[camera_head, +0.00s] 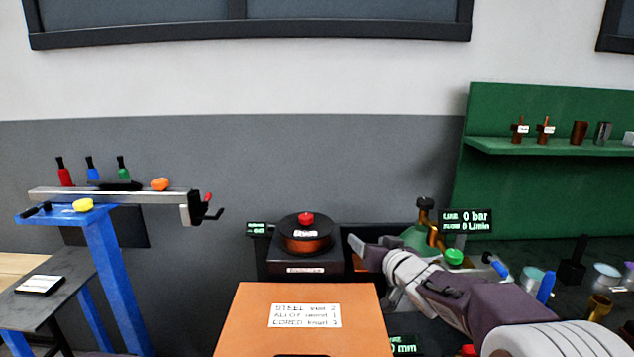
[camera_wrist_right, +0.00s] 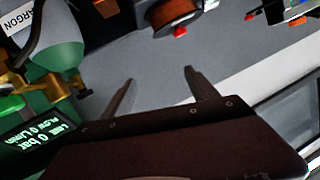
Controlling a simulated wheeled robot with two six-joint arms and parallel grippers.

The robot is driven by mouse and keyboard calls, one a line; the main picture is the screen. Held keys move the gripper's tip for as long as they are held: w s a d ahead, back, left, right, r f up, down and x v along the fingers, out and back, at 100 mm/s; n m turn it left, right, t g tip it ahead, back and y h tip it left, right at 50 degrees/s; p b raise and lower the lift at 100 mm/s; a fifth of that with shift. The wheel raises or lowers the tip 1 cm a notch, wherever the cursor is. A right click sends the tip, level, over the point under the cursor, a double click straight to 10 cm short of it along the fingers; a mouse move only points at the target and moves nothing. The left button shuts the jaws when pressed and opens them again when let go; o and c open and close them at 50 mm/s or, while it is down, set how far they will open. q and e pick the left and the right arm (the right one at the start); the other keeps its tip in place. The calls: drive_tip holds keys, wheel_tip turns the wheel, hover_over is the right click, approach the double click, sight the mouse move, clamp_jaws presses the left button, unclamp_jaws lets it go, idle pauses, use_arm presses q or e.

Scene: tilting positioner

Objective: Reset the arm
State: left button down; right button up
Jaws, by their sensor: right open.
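My right arm comes in from the lower right of the head view. Its gripper (camera_head: 368,258) is in front of the gas bottle and just right of the wire spool. In the right wrist view the two fingers of the right gripper (camera_wrist_right: 160,84) stand well apart, with nothing between them but the grey wall behind. My left gripper is in neither view.
An orange box (camera_head: 240,320) with a label stands at front centre. Behind it is a wire spool (camera_head: 307,240) with a red knob. A green gas bottle (camera_wrist_right: 50,40) is close to my right gripper. A blue stand (camera_head: 112,270) is at left, green shelving (camera_head: 545,110) at right.

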drive_tip(key=s+d+f+g+h, duration=0.1)
drive_tip(key=s+f+g, duration=0.3)
drive_tip(key=s+f, duration=0.4)
drive_tip(key=s+d+f+g+h, duration=0.1)
drive_tip(key=s+f+g, duration=0.4)
drive_tip(key=s, duration=0.9)
drive_tip(key=s+d+f+g+h, duration=0.1)
drive_tip(key=s+d+f+g, duration=0.2)
drive_tip(key=s+f, duration=0.8)
drive_tip(key=shift+s+f+m+g+h, duration=0.2)
drive_tip(key=shift+f+m+g+h, duration=0.1)
drive_tip(key=shift+g, duration=0.6)
